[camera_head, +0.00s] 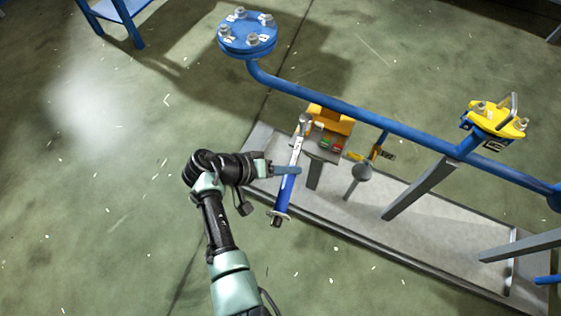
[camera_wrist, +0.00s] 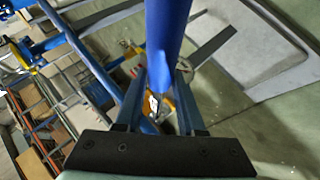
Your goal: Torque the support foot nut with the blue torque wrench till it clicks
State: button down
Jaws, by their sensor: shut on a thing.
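The torque wrench (camera_head: 284,193) has a blue handle, a silver shaft and a silver head. My gripper (camera_head: 289,170) is shut on it near the top of the handle. The wrench slants across the head view, head up and handle end toward the bottom. Its head appears in front of a yellow block; I cannot tell whether it touches anything. In the wrist view the blue handle (camera_wrist: 167,42) lies between the two fingers of my gripper (camera_wrist: 160,85) and hides much behind it. The support foot nut cannot be made out in either view.
A grey plinth (camera_head: 430,232) bears slanted grey supports (camera_head: 420,188) under a long blue pipe (camera_head: 365,115). A blue bolted flange (camera_head: 247,35) and a yellow bolted clamp (camera_head: 497,120) top the pipework. A yellow block (camera_head: 331,118) stands by the wrench head.

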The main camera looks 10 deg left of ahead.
jog(key=shift+s+d+r+n+p, duration=0.1)
jog(key=shift+d+r+n+p, duration=0.2)
jog(key=shift+d+r+p, duration=0.25)
jog(key=shift+d+f+n+t+y+p, duration=0.25)
jog(key=shift+d+n+t+y+p, duration=0.2)
jog(key=shift+d+t+p, duration=0.2)
jog(key=w+d+n+t+y+p, duration=0.2)
jog(key=d+n+t+y+p, duration=0.1)
jog(key=d+n+p, duration=0.3)
jog(key=d+y+p, duration=0.1)
jog(key=d+p, duration=0.1)
jog(key=shift+d, duration=0.35)
jog(key=shift+f, duration=0.15)
